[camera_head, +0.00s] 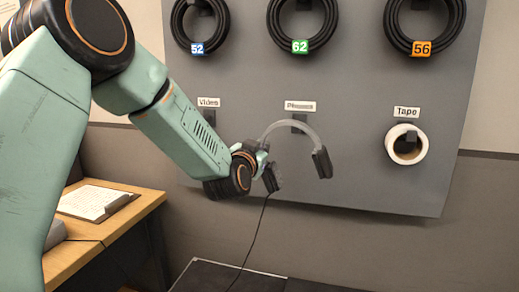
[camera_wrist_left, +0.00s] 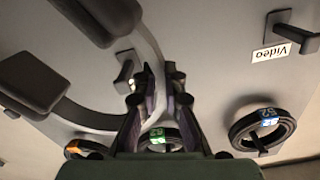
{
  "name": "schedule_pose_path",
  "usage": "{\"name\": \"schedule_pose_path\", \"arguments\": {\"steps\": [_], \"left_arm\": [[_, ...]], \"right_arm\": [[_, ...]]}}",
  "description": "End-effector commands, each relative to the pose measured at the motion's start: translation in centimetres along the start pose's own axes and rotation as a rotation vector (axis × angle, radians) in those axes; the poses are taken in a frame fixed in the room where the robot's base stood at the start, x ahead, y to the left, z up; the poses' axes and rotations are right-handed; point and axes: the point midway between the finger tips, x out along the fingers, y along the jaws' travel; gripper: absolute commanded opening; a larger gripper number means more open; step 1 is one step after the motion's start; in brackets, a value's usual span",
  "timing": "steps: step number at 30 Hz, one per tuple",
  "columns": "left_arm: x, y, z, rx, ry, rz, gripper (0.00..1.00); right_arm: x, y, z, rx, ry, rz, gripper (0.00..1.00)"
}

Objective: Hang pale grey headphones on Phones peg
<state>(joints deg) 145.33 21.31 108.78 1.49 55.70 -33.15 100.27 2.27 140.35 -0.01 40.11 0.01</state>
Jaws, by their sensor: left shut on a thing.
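The pale grey headphones (camera_head: 313,130) have a curved band and two dark ear cups (camera_head: 322,163), with a thin cable hanging down. My left gripper (camera_head: 263,153) is shut on the left side of the band, just above the left cup. In the left wrist view the band (camera_wrist_left: 153,45) runs between the fingers (camera_wrist_left: 157,95). The dark Phones peg (camera_head: 299,126) is under its label (camera_head: 300,106). The band's arch crosses in front of or over this peg; I cannot tell whether they touch. The peg also shows in the left wrist view (camera_wrist_left: 124,76). My right gripper is out of view.
The grey board (camera_head: 350,95) also has a Tape peg holding a white tape roll (camera_head: 407,146), and coiled cables 52, 62 (camera_head: 301,25) and 56 above. The Video peg (camera_wrist_left: 296,36) looks empty. A wooden desk (camera_head: 130,222) with a clipboard (camera_head: 95,202) stands at lower left.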

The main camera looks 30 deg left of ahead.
Motion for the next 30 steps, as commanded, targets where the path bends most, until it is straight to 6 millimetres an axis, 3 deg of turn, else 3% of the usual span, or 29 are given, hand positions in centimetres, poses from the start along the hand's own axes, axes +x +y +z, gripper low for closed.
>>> {"name": "schedule_pose_path", "arguments": {"steps": [30], "left_arm": [[7.4,-0.1,0.2,0.0,0.005,-0.002,0.0]], "right_arm": [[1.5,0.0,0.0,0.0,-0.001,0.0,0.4]]}}
